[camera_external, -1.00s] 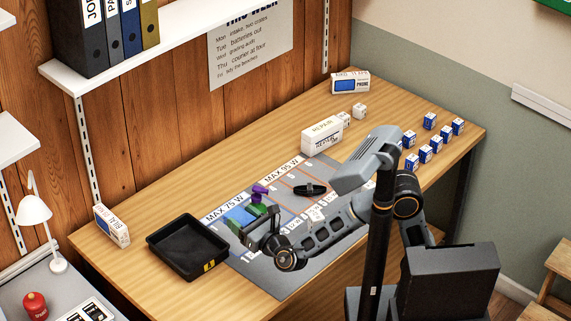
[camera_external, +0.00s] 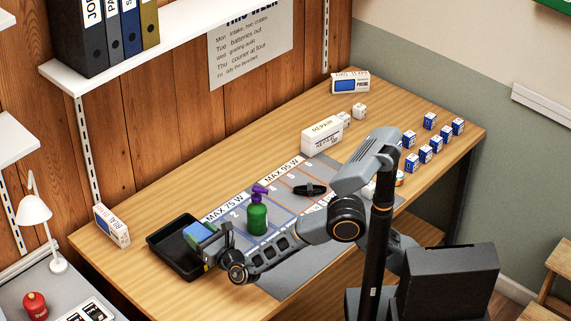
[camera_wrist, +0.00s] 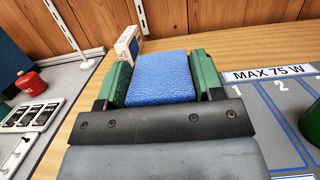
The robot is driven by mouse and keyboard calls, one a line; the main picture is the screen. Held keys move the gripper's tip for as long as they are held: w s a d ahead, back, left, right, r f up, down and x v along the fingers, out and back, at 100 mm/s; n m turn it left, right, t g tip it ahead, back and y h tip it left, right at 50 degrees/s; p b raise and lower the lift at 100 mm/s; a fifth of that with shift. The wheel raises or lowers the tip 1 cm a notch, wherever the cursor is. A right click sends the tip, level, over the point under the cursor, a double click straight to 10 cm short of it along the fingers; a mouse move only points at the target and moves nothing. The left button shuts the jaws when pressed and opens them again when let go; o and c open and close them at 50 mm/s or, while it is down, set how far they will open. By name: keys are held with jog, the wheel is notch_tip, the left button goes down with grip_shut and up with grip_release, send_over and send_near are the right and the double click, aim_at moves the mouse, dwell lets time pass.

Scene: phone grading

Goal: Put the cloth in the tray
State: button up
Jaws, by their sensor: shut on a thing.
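The blue cloth (camera_external: 198,232) is a thick folded pad, held in my gripper (camera_external: 206,236). In the wrist view the cloth (camera_wrist: 161,76) sits between the two green-padded jaws of my gripper (camera_wrist: 160,84), which are shut on it. The black tray (camera_external: 171,249) lies at the left front of the bench. In the external view the cloth and gripper overlap the tray's right side; the exact height of the cloth above it is hard to tell. The gripper hides part of the tray, and the wrist view does not show it.
A black item (camera_external: 310,190) lies farther right. A phone box (camera_external: 112,226) stands left of the tray. Several small blue-and-white boxes stand far right.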

notch_tip(320, 180, down, 3)
jog(key=shift+a+f, duration=0.15)
jog(key=shift+f, duration=0.05)
jog(key=shift+f+b, duration=0.4)
jog(key=shift+b, duration=0.2)
jog(key=shift+f, duration=0.2)
jog(key=o, duration=1)
jog(key=shift+c, duration=0.2)
jog(key=shift+r, duration=0.1)
